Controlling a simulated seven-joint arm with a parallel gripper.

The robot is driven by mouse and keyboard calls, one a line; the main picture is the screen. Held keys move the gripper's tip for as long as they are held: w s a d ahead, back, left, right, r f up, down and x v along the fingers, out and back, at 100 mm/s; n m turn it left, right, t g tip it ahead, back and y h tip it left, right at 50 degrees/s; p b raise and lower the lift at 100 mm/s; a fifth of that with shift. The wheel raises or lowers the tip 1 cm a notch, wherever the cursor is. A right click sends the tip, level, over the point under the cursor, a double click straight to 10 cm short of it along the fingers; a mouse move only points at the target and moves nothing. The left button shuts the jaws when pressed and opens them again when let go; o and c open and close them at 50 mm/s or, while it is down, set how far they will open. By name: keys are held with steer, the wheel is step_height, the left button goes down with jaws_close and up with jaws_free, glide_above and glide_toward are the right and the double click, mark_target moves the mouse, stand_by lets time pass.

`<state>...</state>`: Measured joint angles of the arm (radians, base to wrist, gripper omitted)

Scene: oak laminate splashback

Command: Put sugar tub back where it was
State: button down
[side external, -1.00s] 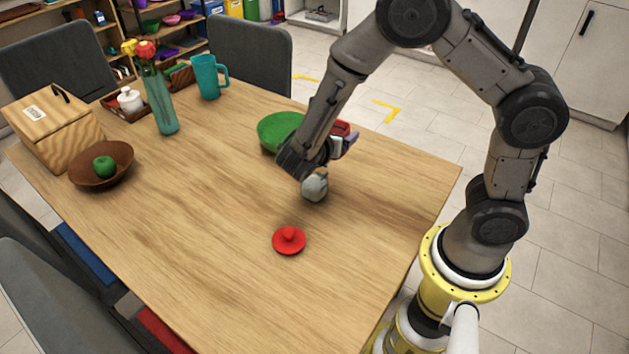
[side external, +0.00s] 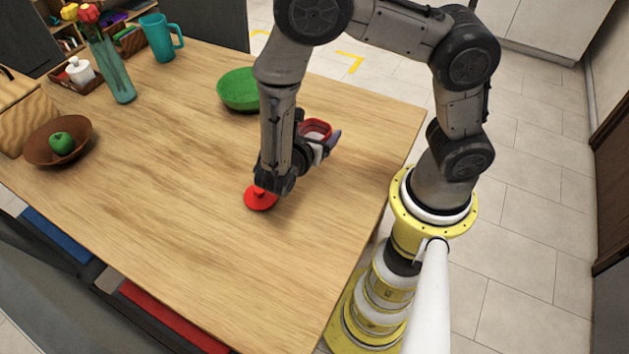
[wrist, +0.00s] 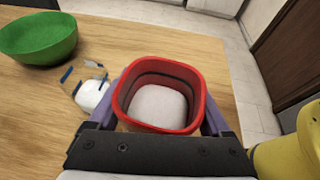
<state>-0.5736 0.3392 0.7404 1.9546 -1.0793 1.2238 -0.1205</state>
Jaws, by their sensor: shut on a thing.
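The sugar tub (wrist: 125,100), a red square-rimmed tub with something pale inside, sits between my purple fingers in the wrist view. My gripper (wrist: 160,110) is shut on it. In the side view the tub (side external: 316,127) is to the right of my wrist, with my gripper (side external: 320,142) around it. It appears held above the table, open top facing up; the gap beneath is hard to judge. A round red knobbed lid (side external: 260,202) lies on the table just below my wrist in the side view.
A green bowl (side external: 238,92) stands behind my arm. A clear container with white contents (wrist: 92,93) is left of the tub in the wrist view, hidden in the side view. A brown bowl (side external: 40,150) with a green apple is far left. The front table is clear.

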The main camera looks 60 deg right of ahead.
mark_target(320, 178)
steer(key=shift+s+a+f+n+t, duration=0.45)
steer(key=shift+s+a+f, duration=0.2)
steer(key=shift+s+a, duration=0.2)
steer(key=shift+a+f+t, duration=0.2)
steer(key=shift+t, duration=0.05)
steer(key=shift+a+f, duration=0.1)
steer(key=shift+f, duration=3.8)
steer(key=shift+f, duration=0.15)
jaws_free()
